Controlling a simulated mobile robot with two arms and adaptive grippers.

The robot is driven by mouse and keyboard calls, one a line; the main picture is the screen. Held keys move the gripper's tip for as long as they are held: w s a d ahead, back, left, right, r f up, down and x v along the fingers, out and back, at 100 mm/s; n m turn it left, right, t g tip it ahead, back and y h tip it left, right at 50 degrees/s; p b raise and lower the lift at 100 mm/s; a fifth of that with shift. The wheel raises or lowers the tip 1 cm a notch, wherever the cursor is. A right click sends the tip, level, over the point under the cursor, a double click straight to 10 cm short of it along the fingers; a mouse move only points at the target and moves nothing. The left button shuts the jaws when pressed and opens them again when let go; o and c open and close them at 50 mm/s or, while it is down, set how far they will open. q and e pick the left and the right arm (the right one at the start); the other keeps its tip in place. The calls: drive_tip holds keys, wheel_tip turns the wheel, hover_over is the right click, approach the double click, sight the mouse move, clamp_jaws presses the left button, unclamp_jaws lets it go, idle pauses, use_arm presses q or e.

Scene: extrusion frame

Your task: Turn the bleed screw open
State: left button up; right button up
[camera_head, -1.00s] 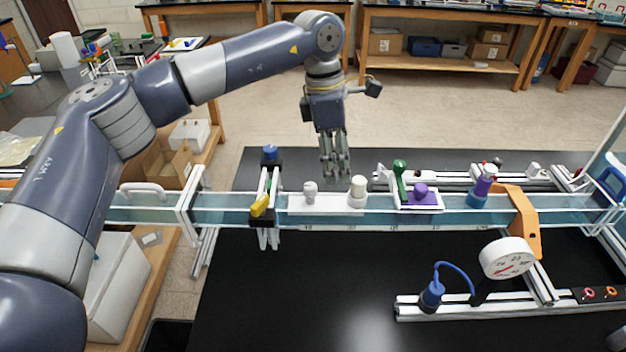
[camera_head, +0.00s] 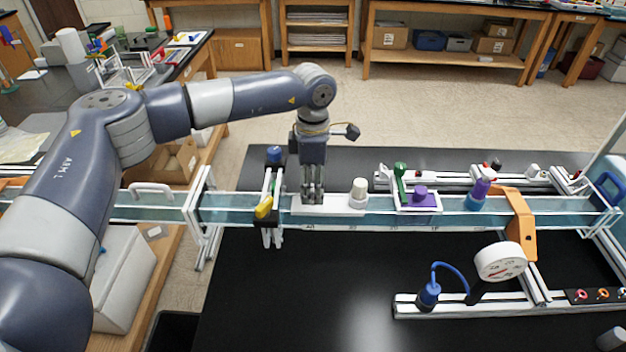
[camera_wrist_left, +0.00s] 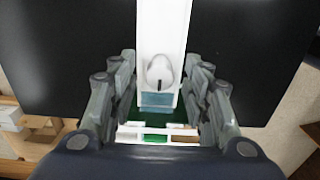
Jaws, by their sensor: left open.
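A pale grey rounded knob with a dark slot, which looks like the bleed screw (camera_wrist_left: 159,72), shows in the left wrist view on a white plate (camera_wrist_left: 165,22). In the head view the white plate (camera_head: 338,207) lies on the long clear channel, and the knob is hidden behind my left gripper (camera_head: 312,196). My left gripper points straight down over the plate's left end. In the left wrist view my left gripper's fingers (camera_wrist_left: 160,66) stand apart on both sides of the knob, with gaps between; I see no contact. My right gripper is not in view.
A white cap (camera_head: 359,191) stands on the same plate just right of the gripper. A black clamp with a yellow lever (camera_head: 264,207) is close on the left. A dial gauge (camera_head: 500,262) is in front.

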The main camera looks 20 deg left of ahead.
use_arm(q)
drive_tip(key=shift+f, duration=0.1)
clamp_jaws()
